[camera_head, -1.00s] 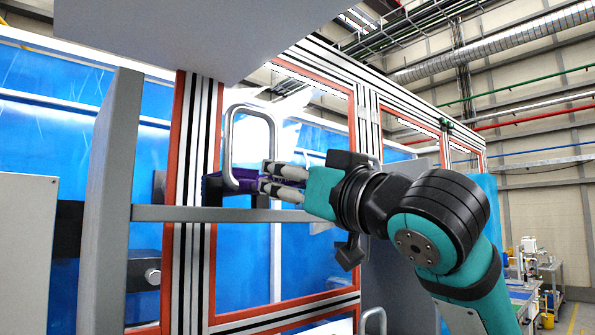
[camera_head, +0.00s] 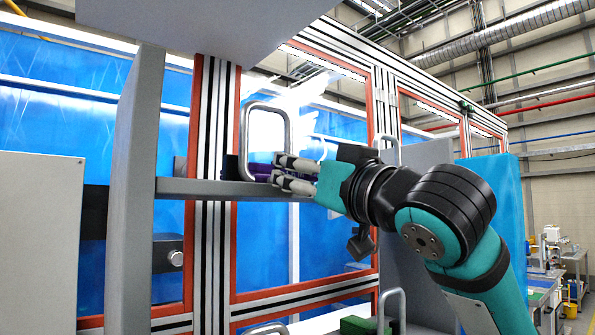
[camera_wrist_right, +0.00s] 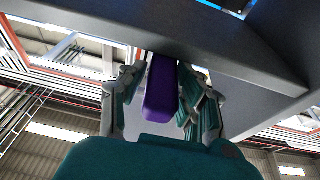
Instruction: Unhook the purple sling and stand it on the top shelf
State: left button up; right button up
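The purple sling (camera_head: 259,169) has a tall grey loop (camera_head: 287,128) standing upright above its purple body. It is just above the front edge of a grey shelf (camera_head: 232,188); I cannot tell whether it touches the shelf. My right gripper (camera_head: 279,172) reaches in from the right, its fingers closed around the purple body. In the right wrist view, the purple body (camera_wrist_right: 160,92) sits between the two fingertips (camera_wrist_right: 161,72), which appear to touch its sides. Part of the sling is hidden by the fingers and shelf edge. My left gripper is not in view.
A grey upright panel (camera_head: 138,180) closes the shelf's left end. A grey overhead surface (camera_head: 200,20) hangs above. Below right, a green object (camera_head: 356,325) and another grey loop (camera_head: 391,310) show. Open space lies between shelf and overhead surface.

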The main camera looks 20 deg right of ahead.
jog(key=shift+o, duration=1.2)
jog(key=shift+w+f, duration=0.15)
jog(key=shift+f, duration=0.05)
jog(key=shift+a+f, duration=0.1)
jog(key=shift+f, duration=0.1)
jog(key=shift+s+f, duration=0.15)
jog(key=shift+s, duration=0.1)
jog(key=v, duration=1.1)
jog(key=shift+s+d+r, duration=0.15)
jog(key=shift+d+r, duration=0.2)
jog(key=shift+s, duration=0.1)
